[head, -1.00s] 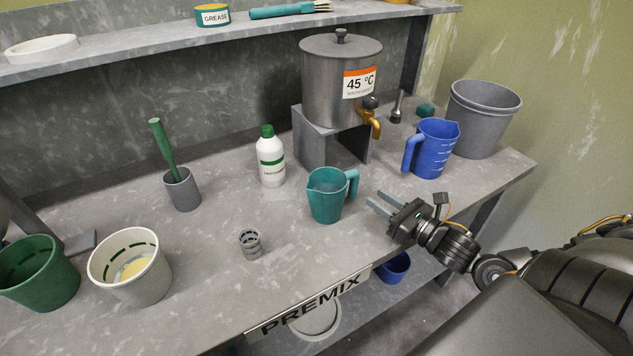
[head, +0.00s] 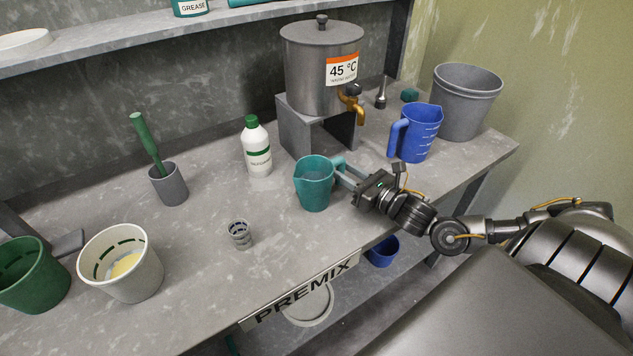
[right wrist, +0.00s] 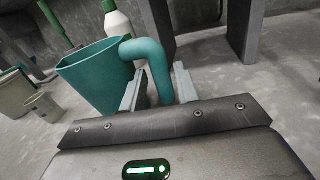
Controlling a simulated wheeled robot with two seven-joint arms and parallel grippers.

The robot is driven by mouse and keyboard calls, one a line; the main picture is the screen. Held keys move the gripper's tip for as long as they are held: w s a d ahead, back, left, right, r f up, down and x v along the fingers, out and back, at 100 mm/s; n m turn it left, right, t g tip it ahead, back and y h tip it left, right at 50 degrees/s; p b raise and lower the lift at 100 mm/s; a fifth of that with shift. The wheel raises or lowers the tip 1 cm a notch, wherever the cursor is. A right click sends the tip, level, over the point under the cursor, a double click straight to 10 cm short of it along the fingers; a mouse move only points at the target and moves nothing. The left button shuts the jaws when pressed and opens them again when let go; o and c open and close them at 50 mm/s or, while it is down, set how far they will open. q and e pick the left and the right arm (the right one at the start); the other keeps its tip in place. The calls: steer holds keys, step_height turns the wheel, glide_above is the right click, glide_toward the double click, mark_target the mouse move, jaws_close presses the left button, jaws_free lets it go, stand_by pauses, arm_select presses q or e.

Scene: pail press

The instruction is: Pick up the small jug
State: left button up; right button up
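The small teal jug (head: 314,187) stands upright on the bench, in front of the steel urn, its handle pointing right. It also shows in the right wrist view (right wrist: 95,77), with its handle (right wrist: 150,58) between my two fingers. My right gripper (head: 341,174) is at the handle side of the jug; in the right wrist view (right wrist: 158,90) its fingers are apart, one on each side of the handle, with a gap at the right finger. A larger blue jug (head: 416,134) stands behind and to the right. My left gripper is not in view.
The urn (head: 318,72) sits on a grey stand (head: 299,127). A white bottle (head: 257,150) and a small grey cup (head: 240,234) stand left of the jug. A grey bucket (head: 467,100) is at the back right. The bench front between cup and gripper is clear.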

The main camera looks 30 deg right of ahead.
steer(key=shift+f+p+x, duration=0.15)
steer(key=shift+p+x, duration=0.15)
steer(key=shift+x, duration=0.85)
steer(key=shift+f+p+x, duration=0.1)
steer(key=shift+p+x, duration=0.15)
steer(key=shift+x, duration=0.9)
jaws_close()
